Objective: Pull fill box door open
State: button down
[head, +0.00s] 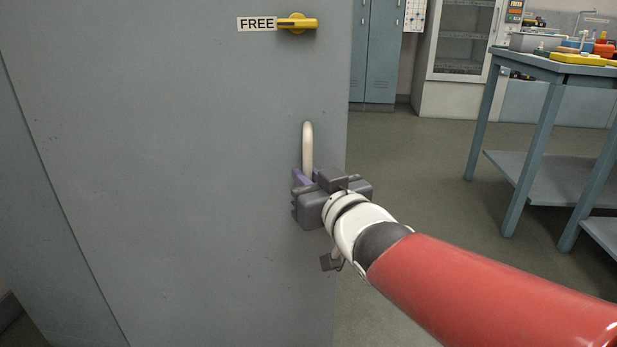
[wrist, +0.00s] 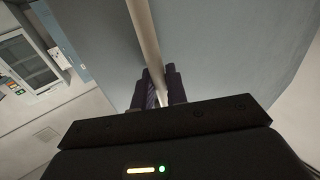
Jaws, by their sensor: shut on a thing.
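The grey fill box door (head: 190,170) takes up the left half of the head view. A cream upright bar handle (head: 307,142) stands near its right edge. My gripper (head: 307,178) is at the lower part of the handle, its purple fingers closed around the bar. In the wrist view the handle (wrist: 143,32) runs down between the fingers (wrist: 158,88). My gripper's body hides the handle's lower end. A yellow latch (head: 297,23) sits near the door's top, beside a label reading FREE (head: 257,24).
A blue-grey workbench (head: 540,68) with trays and bottles stands at the right. Lockers (head: 377,50) and a glass-fronted cabinet (head: 463,40) are at the back. The floor (head: 420,190) between the door and the workbench is clear.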

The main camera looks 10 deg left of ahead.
jog(key=shift+s+a, duration=0.2)
jog(key=c, duration=1.5)
grip_release()
jog(key=p+v, duration=0.1)
jog(key=v, duration=0.6)
jog(key=shift+s+d, duration=0.2)
jog(key=shift+s, duration=0.1)
